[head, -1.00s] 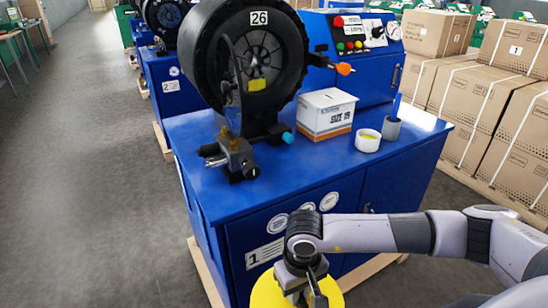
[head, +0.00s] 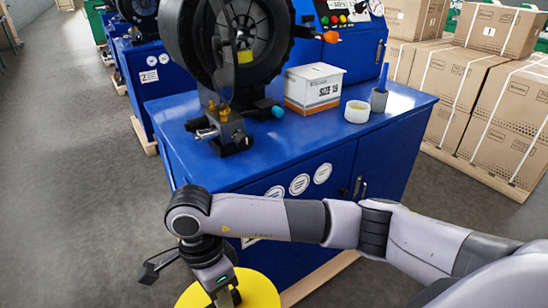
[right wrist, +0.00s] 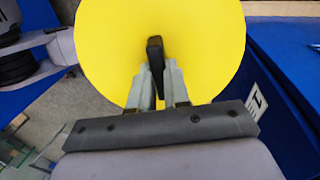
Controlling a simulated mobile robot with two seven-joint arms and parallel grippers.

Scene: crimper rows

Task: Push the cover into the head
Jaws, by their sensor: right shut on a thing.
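The cover is a round yellow disc with a black grip (right wrist: 155,50) at its middle. It shows at the bottom of the head view (head: 262,290), partly cut off, and fills the upper right wrist view (right wrist: 205,35). My right gripper (head: 230,297) is shut on the grip, also in the right wrist view (right wrist: 163,82). The crimper head (head: 185,45) is a big black ring on the blue bench, cut off by the top edge. The cover is in front of the bench, apart from the head and lower. My left gripper is not in view.
The blue bench (head: 300,140) carries a SIZE 19 box (head: 312,90), a white tub (head: 357,111), a grey cup with a blue pen (head: 379,99) and a metal fitting (head: 222,130) before the head. Cartons (head: 505,85) stand at right. The grey floor (head: 60,180) at left is clear.

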